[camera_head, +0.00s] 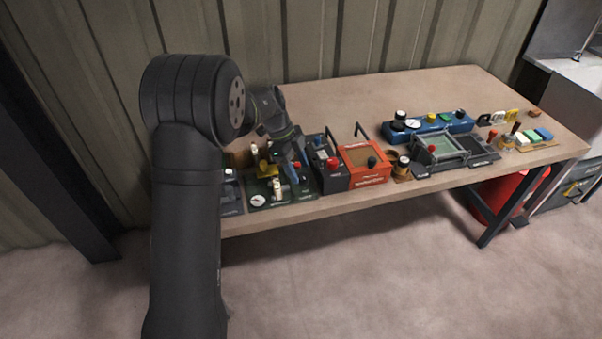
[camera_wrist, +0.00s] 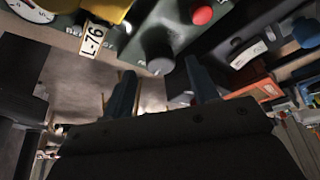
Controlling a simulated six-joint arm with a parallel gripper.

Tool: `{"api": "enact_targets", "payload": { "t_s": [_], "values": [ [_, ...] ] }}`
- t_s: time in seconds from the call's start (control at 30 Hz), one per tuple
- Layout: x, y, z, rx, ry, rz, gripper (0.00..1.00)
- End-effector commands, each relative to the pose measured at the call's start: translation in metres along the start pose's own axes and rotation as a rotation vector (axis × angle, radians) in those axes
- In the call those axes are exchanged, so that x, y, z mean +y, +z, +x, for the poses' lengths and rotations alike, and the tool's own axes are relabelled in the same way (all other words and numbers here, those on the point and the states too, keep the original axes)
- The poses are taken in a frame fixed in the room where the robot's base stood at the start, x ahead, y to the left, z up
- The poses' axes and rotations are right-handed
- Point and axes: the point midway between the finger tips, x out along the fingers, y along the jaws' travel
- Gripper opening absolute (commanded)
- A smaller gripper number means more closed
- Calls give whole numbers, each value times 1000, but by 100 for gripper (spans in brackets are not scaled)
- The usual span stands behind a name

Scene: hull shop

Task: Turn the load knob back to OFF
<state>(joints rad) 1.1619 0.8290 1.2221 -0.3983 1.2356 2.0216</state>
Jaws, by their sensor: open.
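A dark round knob (camera_wrist: 155,45) stands on a dark green panel (camera_wrist: 128,42) in the wrist view; a pale mark shows at its near end. I cannot read a LOAD or OFF label, so I cannot tell its setting. My gripper (camera_wrist: 160,68) is open, with its two blue-grey fingers apart and nothing held. The knob appears just beyond the fingertips, between them in the picture; no contact is visible. In the head view my gripper (camera_head: 291,172) is low over the left end of the bench, and it hides the knob there.
Beside the knob are a red button (camera_wrist: 202,15), an L-76 tag (camera_wrist: 91,39), a yellow part (camera_wrist: 103,9) and a gauge (camera_wrist: 36,8). An orange box (camera_head: 363,160) and a blue panel (camera_head: 428,125) stand to the right on the bench (camera_head: 330,100). The bench's back is clear.

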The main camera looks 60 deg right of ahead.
Motion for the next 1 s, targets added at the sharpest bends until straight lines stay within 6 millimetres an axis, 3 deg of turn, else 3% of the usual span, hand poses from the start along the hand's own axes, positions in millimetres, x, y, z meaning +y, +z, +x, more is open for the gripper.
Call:
{"api": "enact_targets", "payload": {
  "t_s": [0.2,0.53,0.77,1.0],
  "values": [
    [0,0,22,1,0,-1,54],
    [0,0,26,0,-1,0,54],
    [0,0,25,0,-1,0,11],
    [0,0,25,0,-6,-12,9]
  ]
}}
